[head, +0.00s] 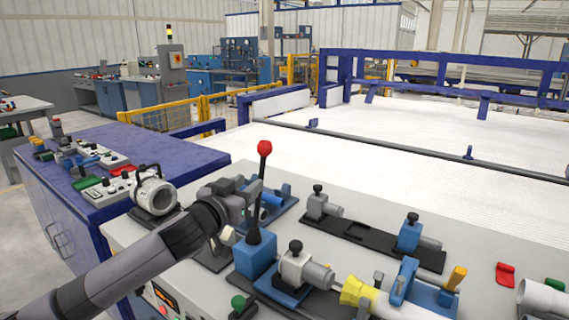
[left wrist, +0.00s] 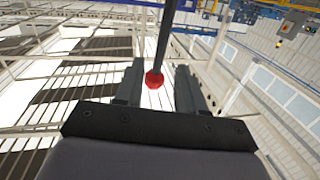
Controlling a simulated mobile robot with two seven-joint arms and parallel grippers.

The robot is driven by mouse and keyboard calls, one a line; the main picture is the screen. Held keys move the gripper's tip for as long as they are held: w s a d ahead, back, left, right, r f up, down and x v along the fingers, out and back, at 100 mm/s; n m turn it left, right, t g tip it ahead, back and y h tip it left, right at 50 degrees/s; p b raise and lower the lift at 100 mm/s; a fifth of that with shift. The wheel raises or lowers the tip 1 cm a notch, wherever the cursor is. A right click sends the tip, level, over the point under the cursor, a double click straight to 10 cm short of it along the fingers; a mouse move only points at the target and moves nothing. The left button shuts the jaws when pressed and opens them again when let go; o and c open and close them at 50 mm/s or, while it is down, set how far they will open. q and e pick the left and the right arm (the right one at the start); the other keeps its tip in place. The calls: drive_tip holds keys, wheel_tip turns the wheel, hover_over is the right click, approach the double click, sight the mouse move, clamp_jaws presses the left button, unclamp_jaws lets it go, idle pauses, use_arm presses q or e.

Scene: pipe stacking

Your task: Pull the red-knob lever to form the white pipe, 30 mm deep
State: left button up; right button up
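The red-knob lever (head: 265,149) stands nearly upright, its dark shaft rising from a blue block (head: 256,256) on the grey bench. My left gripper (head: 252,194) comes in from the left at the shaft, below the knob. In the left wrist view, the fingers of my left gripper (left wrist: 158,78) are apart, with the red knob (left wrist: 153,79) and shaft showing between them. Gaps show on both sides, so they appear not to grip it. A white pipe (head: 542,297) lies at the lower right, cut by the picture edge. My right gripper is not in view.
Grey and blue clamp fixtures (head: 319,203) stand on black rails behind and right of the lever. A yellow funnel-shaped piece (head: 359,292) and a blue clamp (head: 404,281) are at the front. A green knob (head: 237,302) stands near the front edge. A red piece (head: 505,274) lies right.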

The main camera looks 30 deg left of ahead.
sight(261, 168)
use_arm(q)
drive_tip(key=shift+w+a+r, duration=0.1)
drive_tip(key=shift+w+r, duration=0.65)
drive_tip(key=shift+w, duration=0.3)
drive_tip(key=shift+w+a+f+p, duration=0.15)
drive_tip(key=shift+w+p, duration=0.25)
drive_tip(key=shift+w, duration=1.05)
drive_tip(key=shift+w+a+p, duration=0.1)
drive_tip(key=shift+w+p, duration=0.25)
drive_tip(key=shift+w, duration=1.05)
clamp_jaws()
